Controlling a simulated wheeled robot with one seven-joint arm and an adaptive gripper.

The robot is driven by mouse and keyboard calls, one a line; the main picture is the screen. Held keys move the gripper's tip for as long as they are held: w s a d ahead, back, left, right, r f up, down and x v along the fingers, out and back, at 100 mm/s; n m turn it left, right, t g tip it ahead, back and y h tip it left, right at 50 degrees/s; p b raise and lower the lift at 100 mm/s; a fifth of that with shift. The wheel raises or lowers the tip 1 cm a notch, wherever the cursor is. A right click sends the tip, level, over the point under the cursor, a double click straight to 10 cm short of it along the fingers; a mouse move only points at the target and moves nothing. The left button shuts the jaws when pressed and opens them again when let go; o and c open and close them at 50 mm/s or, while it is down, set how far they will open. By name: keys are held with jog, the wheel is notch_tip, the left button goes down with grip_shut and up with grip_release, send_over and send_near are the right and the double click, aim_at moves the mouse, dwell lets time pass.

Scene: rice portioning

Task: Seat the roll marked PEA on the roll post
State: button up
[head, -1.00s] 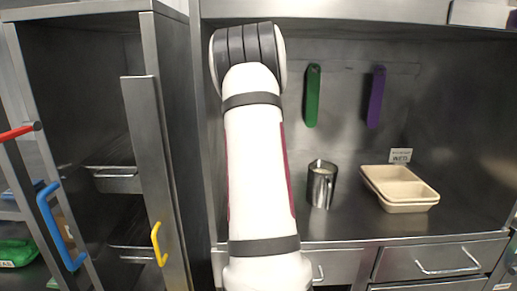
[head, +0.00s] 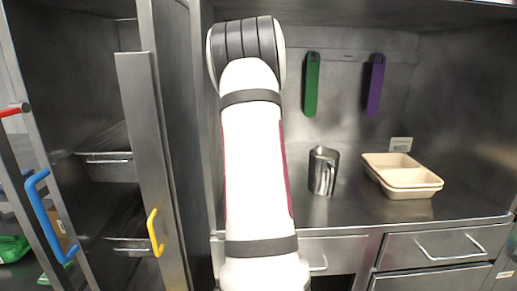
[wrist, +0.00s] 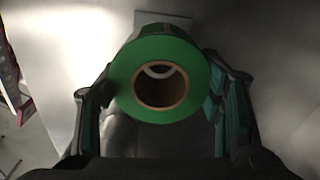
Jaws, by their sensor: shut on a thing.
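A green roll (wrist: 185,57) with a brown cardboard core fills the middle of the wrist view, its open end facing the camera. My gripper (wrist: 160,84) is shut on it, with one dark finger at each side. No PEA marking is readable on the roll's visible face. A pale curved shape shows through the core, and I cannot tell what it is. In the head view my arm hides the gripper and the roll. I cannot make out the roll post in either view.
A steel cup (head: 323,171) and stacked beige trays (head: 402,176) stand on the steel counter (head: 355,208). A green strip (head: 311,85) and a purple strip (head: 375,86) hang on the back wall. At left is an open cabinet with a yellow-handled door (head: 138,150).

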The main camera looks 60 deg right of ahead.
jog(key=shift+f+b, duration=1.3)
jog(key=shift+f, duration=1.6)
jog(key=o, duration=1.3)
notch_tip(320, 180, up, 12)
jog(key=shift+f, duration=0.1)
